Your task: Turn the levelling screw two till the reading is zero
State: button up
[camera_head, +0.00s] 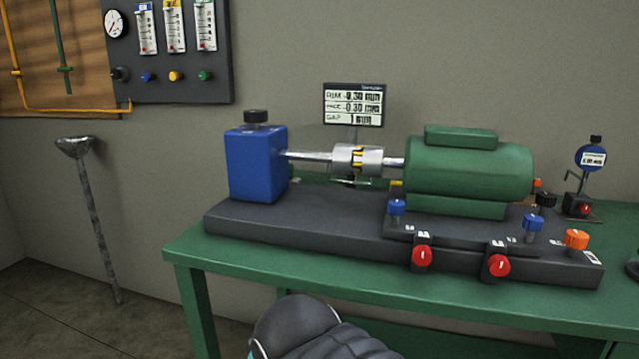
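A display (353,105) on the wall side reads about -0.30 mm on its top two lines, with a gap line below; the digits are blurred. A dark base plate (320,222) on the green bench carries several knobs: a left blue knob (396,208), a right blue knob (533,223), a left red knob (422,256), a right red knob (499,265) and an orange knob (576,239). Their small labels are too blurred to tell which is levelling screw two. My gripper is not in view; a dark part of my arm shows at the bottom.
A blue block (256,162), a silver coupling (357,159) and a green motor (468,167) stand on the plate. A blue dial gauge (591,158) stands at the right. The green bench (400,290) has a bare front strip.

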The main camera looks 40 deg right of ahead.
aim_at(532, 222)
jog(key=z, duration=1.8)
